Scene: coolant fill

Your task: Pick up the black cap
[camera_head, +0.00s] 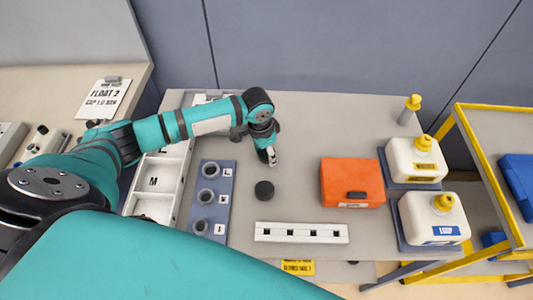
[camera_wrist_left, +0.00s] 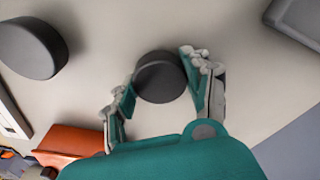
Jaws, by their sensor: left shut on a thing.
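A black round cap (camera_wrist_left: 160,77) sits between the two fingertips of my left gripper (camera_wrist_left: 160,88) in the left wrist view. The gripper is shut on it. In the head view my left gripper (camera_head: 269,157) points down over the grey table, and the cap is mostly hidden by the fingers. I cannot tell whether the cap touches the table. A second dark round piece (camera_head: 264,190) stands on the table just in front of the gripper, apart from it. It also shows at the left of the left wrist view (camera_wrist_left: 30,48). My right gripper is not in view.
A blue rack with round holders (camera_head: 222,186) and a white tray (camera_head: 155,180) are to the left. A white strip with holes (camera_head: 301,233) lies in front. An orange box (camera_head: 350,182) and two white jugs (camera_head: 414,162) are to the right. The table behind the box is clear.

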